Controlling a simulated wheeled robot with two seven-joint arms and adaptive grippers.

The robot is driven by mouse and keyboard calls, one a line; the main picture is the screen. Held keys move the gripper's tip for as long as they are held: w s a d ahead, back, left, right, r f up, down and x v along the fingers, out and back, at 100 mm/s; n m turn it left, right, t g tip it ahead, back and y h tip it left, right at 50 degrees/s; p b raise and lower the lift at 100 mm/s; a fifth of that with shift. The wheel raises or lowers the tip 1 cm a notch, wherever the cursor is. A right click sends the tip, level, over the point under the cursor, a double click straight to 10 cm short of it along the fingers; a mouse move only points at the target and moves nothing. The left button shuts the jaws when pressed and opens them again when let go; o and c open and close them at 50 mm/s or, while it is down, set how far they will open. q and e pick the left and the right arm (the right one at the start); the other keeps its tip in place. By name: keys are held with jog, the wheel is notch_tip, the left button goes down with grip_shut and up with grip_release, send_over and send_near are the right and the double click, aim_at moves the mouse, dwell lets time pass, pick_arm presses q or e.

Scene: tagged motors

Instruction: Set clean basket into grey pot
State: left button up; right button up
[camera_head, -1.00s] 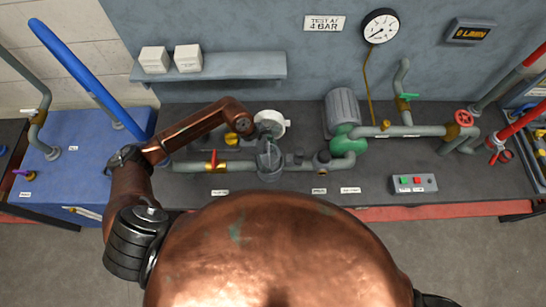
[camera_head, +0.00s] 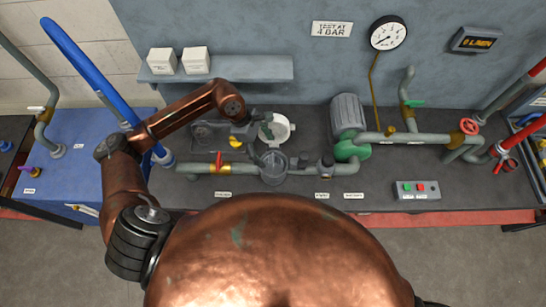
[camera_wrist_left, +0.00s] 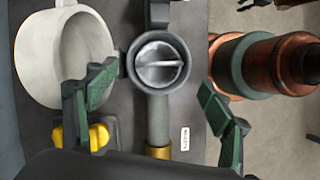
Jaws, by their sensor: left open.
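The grey pot (camera_head: 272,168) stands open on the dark bench in the pipe line, and it also shows in the left wrist view (camera_wrist_left: 131,62). Inside it is a round pale metal piece with a bar across (camera_wrist_left: 159,64), which looks like a basket; whether it is the clean one I cannot tell. My left gripper (camera_head: 264,136) is open and empty behind and above the pot. Its green-padded fingers (camera_wrist_left: 155,100) are spread wide, apart from the pot. My right gripper is out of view.
A white round dish (camera_head: 283,128) stands just behind the pot, with a yellow knob (camera_head: 236,142) to its left. A red-handled valve (camera_head: 219,163) is left of the pot, and a green pump (camera_head: 350,150) is to its right. A control box (camera_head: 416,189) sits front right.

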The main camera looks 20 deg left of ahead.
pick_arm(q)
jog(key=v, duration=0.4)
jog(key=shift+d+r, duration=0.1)
jog(key=shift+r, duration=0.05)
jog(key=shift+d, duration=0.1)
dwell(0.3)
